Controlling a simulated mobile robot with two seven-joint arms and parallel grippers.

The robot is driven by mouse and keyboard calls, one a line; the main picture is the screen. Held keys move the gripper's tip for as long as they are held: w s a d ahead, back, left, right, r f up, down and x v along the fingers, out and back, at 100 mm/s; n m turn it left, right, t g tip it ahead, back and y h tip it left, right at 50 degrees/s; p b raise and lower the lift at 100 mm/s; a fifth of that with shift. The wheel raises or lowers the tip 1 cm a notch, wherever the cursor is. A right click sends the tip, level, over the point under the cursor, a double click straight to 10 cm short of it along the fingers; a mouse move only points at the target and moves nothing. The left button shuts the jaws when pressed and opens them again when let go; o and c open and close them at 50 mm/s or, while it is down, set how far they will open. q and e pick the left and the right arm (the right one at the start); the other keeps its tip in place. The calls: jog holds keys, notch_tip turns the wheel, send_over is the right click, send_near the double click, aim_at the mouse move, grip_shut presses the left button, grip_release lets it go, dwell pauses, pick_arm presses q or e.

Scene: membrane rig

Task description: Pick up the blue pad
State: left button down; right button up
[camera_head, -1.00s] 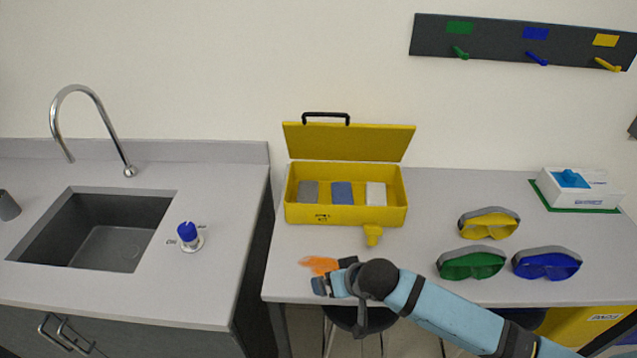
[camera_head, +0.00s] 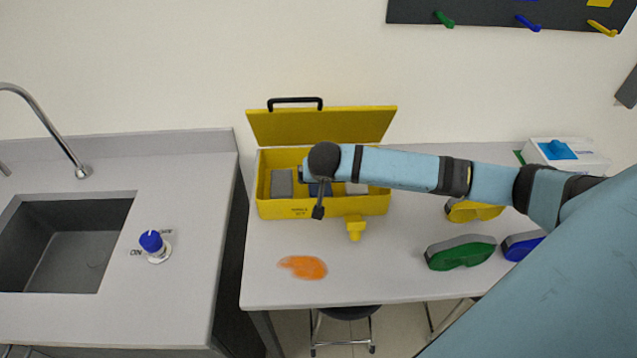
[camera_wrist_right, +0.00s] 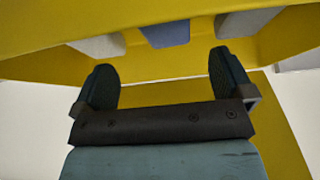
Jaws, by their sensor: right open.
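The blue pad (camera_head: 321,189) lies in the open yellow box (camera_head: 280,208), between a grey pad (camera_head: 282,184) and a whitish pad (camera_head: 357,188). My right gripper (camera_head: 311,190) is over the box and partly hides the blue pad in the head view. In the right wrist view, my right gripper (camera_wrist_right: 163,75) is open and empty, and the blue pad (camera_wrist_right: 167,33) shows beyond and between its fingertips. I see no contact with the pad. My left gripper is not in view.
The box lid (camera_head: 335,126) stands open behind, with a black handle (camera_head: 294,103). An orange spill (camera_head: 303,267) lies on the counter in front. A sink (camera_head: 65,250) is at left.

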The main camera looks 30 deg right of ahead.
aim_at(313, 188)
jog(key=x, duration=0.5)
jog(key=p+x, duration=0.1)
jog(key=x, duration=0.1)
jog(key=shift+w+a+f, duration=0.2)
jog(key=shift+a, duration=0.15)
jog(key=c, duration=1.1)
